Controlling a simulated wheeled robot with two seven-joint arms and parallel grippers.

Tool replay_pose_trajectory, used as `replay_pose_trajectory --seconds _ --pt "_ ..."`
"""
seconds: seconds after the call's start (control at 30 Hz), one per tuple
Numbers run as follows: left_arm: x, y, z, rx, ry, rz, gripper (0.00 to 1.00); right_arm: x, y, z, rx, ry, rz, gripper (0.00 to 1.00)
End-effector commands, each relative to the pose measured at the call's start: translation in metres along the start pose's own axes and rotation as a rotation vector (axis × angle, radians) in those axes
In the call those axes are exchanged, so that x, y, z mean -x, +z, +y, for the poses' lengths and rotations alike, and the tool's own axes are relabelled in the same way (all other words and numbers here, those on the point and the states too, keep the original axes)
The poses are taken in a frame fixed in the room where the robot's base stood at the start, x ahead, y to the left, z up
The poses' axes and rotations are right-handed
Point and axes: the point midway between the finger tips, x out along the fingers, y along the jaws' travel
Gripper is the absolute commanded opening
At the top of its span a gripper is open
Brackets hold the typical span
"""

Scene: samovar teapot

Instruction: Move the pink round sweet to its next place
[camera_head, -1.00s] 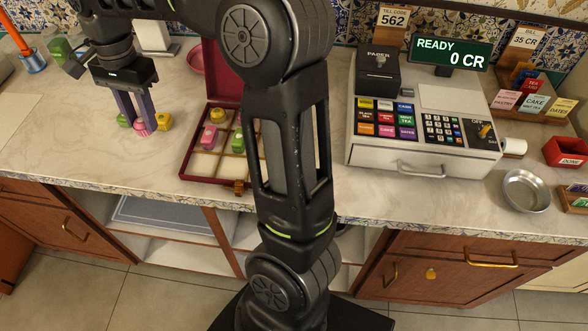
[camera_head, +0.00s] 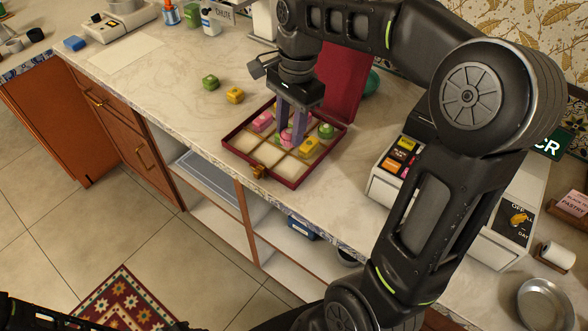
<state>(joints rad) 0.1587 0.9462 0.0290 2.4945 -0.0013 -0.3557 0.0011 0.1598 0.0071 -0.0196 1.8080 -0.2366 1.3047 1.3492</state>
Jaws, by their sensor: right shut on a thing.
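My right gripper (camera_head: 291,133) is shut on the pink round sweet (camera_head: 287,137), whose lower part shows between the purple fingers. It is over the middle of the open dark red sweet box (camera_head: 292,184). I cannot tell whether the sweet touches the compartment floor. The front compartments look empty. The fingers hide part of the back row. My left gripper does not show.
A loose green sweet (camera_head: 211,82) and a loose yellow sweet (camera_head: 235,95) lie on the counter left of the box. The box's lid (camera_head: 341,84) stands up behind it. The cash register (camera_head: 398,165) is to the right. Counter left of the box is mostly clear.

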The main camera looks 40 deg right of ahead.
Motion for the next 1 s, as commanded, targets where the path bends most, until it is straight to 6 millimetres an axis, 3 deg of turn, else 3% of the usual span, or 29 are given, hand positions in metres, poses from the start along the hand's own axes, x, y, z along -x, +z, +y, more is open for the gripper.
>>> replay_pose_trajectory --seconds 0.13,0.4,0.77,1.0 --pt "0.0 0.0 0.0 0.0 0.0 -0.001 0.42 -0.012 -0.002 0.0 -0.001 0.002 0.0 0.0" --pt "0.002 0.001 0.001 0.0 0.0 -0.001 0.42 -0.057 -0.007 0.001 0.0 0.004 0.0 0.0" --pt "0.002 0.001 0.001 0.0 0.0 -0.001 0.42 -0.063 -0.008 0.0 0.0 0.0 0.0 0.0" --pt "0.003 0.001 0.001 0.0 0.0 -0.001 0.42 -0.09 -0.011 0.001 -0.001 0.005 -0.001 0.0"
